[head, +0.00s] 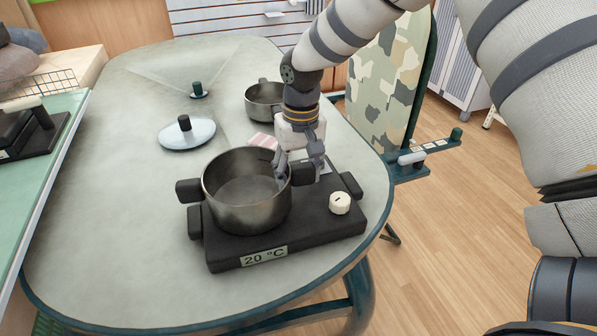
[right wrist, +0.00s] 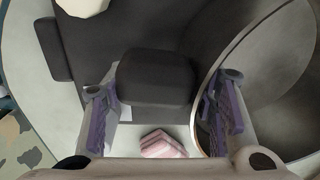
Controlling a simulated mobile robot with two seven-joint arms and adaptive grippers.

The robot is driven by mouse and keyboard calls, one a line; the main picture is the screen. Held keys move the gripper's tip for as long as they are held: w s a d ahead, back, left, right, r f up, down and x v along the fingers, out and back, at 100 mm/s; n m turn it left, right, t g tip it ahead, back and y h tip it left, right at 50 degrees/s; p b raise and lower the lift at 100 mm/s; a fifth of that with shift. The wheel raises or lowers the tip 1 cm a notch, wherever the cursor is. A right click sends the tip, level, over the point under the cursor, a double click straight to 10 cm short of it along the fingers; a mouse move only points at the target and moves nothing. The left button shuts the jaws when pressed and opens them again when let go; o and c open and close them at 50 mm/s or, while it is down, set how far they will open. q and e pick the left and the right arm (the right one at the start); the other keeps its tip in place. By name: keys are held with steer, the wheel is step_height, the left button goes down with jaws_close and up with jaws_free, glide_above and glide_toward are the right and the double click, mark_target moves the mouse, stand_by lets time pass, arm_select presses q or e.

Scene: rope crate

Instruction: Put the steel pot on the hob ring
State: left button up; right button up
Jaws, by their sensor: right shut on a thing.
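The steel pot (head: 240,205) stands upright over the left part of the black hob (head: 320,225), whose label reads 20 °C. The pot hides the hob ring, and I cannot tell whether its base rests fully on it. My right gripper (head: 297,176) comes down from above at the pot's right side. It is shut on the pot there, with one finger inside the rim and the other outside the black handle. The right wrist view shows the handle (right wrist: 155,78) between the fingers, with the pot wall (right wrist: 250,60) at right. My left gripper is out of view.
A white knob (head: 340,204) sits on the hob's right. A smaller pot (head: 264,103), a pink-and-white cloth (head: 262,141) and lids, one a glass lid (head: 187,135), lie behind on the table (head: 100,200). The table's left front is clear. A camouflage-patterned board (head: 390,85) stands at right.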

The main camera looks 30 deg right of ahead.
steer(key=shift+f, duration=0.1)
steer(key=o, duration=1.5)
steer(key=shift+f, duration=0.1)
step_height(320, 180, up, 12)
steer(key=shift+s+d, duration=0.1)
steer(key=shift+d, duration=0.05)
